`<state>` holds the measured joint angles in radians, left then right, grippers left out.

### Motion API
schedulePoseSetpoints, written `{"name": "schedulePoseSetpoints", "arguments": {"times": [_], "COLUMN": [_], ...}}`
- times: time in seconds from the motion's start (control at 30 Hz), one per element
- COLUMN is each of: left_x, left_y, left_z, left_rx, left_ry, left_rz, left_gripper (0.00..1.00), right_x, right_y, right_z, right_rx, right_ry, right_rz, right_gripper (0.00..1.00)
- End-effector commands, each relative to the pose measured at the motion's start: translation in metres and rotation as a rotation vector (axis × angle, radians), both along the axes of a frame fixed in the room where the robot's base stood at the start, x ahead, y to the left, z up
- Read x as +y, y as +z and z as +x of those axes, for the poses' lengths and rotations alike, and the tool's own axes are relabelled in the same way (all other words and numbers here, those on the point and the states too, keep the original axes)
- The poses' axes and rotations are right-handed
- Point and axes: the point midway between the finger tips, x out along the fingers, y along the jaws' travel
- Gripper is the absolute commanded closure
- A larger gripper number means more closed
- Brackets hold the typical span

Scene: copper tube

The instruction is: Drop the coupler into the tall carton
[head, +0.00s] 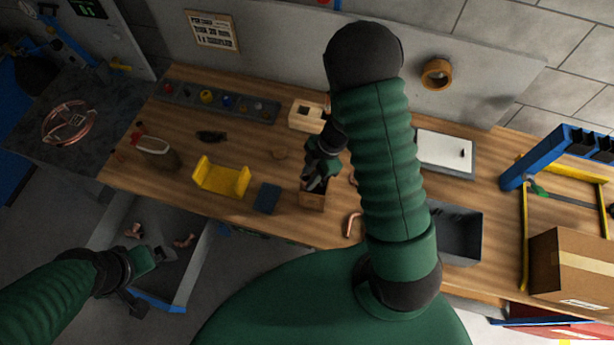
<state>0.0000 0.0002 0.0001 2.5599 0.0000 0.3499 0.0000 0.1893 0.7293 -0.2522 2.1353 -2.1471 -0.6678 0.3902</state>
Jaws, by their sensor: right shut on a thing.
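My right gripper (314,184) is at the mouth of a small tall brown carton (312,201) on the workbench. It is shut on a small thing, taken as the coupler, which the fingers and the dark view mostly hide. I cannot tell whether the fingertips are inside the carton or just above it. My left gripper (151,262) is at the lower left, over a grey open bin (196,268); its finger opening is not clear.
Near the carton are a dark blue block (267,197), a yellow cradle (221,179), a pale wooden box (305,116) and a bent copper tube (351,224). A grey tray (457,232) and a large cardboard box (574,263) stand right. Copper pieces lie in the bin.

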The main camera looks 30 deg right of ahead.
Motion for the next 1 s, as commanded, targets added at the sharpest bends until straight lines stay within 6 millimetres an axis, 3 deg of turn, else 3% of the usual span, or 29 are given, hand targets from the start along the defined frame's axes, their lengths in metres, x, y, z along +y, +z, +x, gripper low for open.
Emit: {"name": "schedulePoseSetpoints", "arguments": {"times": [0.03,0.07,0.23,0.63,0.77,1.0], "left_x": [0.0,0.0,0.0,0.0,0.0,0.0], "left_y": [0.0,0.0,0.0,0.0,0.001,0.002], "left_z": [0.0,0.0,0.0,0.0,0.0,0.0], "left_rx": [0.0,0.0,0.0,0.0,0.0,0.0], "left_ry": [0.0,0.0,0.0,0.0,0.0,0.0], "left_rz": [0.0,0.0,0.0,0.0,0.0,0.0], "left_gripper": [0.02,0.02,0.02,0.02,0.02,0.02], "right_x": [0.001,0.002,0.004,-0.002,-0.011,-0.036], "right_y": [0.0,0.0,0.001,0.008,0.034,0.1], "right_z": [0.0,0.0,0.001,0.001,0.001,-0.001], "right_rx": [0.0,-0.001,0.0,-0.003,-0.005,-0.007], "right_ry": [0.001,0.002,0.002,0.002,0.002,0.005], "right_rz": [0.0,-0.001,-0.002,-0.003,-0.004,-0.006], "right_gripper": [1.0,0.75,0.53,0.52,0.52,0.52]}}
